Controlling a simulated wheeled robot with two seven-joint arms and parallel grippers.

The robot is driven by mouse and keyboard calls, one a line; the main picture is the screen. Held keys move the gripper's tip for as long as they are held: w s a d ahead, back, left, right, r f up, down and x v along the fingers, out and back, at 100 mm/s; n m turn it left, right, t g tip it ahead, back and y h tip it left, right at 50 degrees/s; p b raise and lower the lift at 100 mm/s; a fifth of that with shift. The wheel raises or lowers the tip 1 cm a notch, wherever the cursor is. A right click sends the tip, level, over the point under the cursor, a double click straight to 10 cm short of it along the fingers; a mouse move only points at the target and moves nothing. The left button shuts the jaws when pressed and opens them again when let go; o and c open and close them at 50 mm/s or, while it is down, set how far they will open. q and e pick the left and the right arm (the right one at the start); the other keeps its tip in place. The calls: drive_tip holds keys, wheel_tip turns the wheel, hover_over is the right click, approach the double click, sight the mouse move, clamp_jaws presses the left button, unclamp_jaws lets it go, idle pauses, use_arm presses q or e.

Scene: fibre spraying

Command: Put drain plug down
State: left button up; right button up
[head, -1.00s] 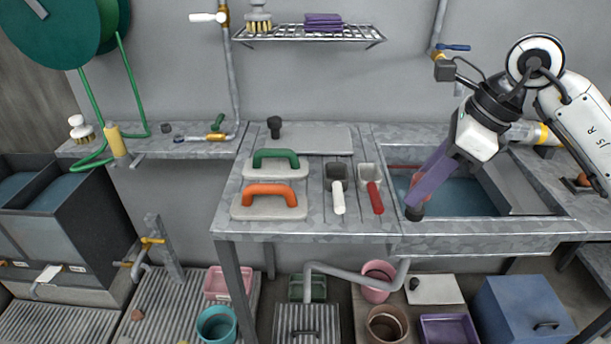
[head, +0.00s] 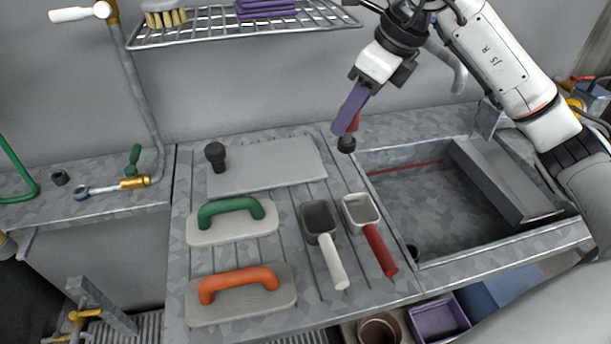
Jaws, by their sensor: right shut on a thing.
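My right gripper (head: 349,126) comes in from the upper right and points down, with one purple finger and one red finger. It is shut on a black drain plug (head: 346,145). The plug hangs at the fingertips near the left back corner of the sink (head: 440,192); its exact height is hard to tell. The sink is empty, with a dark drain hole (head: 413,251) in its near left corner. Another black stopper-like piece (head: 215,156) stands on a pale grey board (head: 285,165) at the back left. My left gripper is not in view.
A green-handled float (head: 232,220) and an orange-handled float (head: 241,293) lie on the worktop. A white-handled scoop (head: 325,245) and a red-handled scoop (head: 371,236) lie right of them. A wire shelf (head: 215,30) hangs above. The board's right part is clear.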

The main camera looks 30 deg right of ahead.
sight(349, 151)
drive_tip(key=f, duration=0.4)
drive_tip(key=shift+s+f, duration=0.25)
drive_tip(key=shift+f, duration=0.1)
drive_tip(key=shift+w+f, duration=0.1)
drive_tip(key=shift+f, duration=2.25)
drive_tip(key=shift+f, duration=0.15)
drive_tip(key=o, duration=1.1)
drive_tip(key=v, duration=1.2)
drive_tip(key=shift+d, duration=0.1)
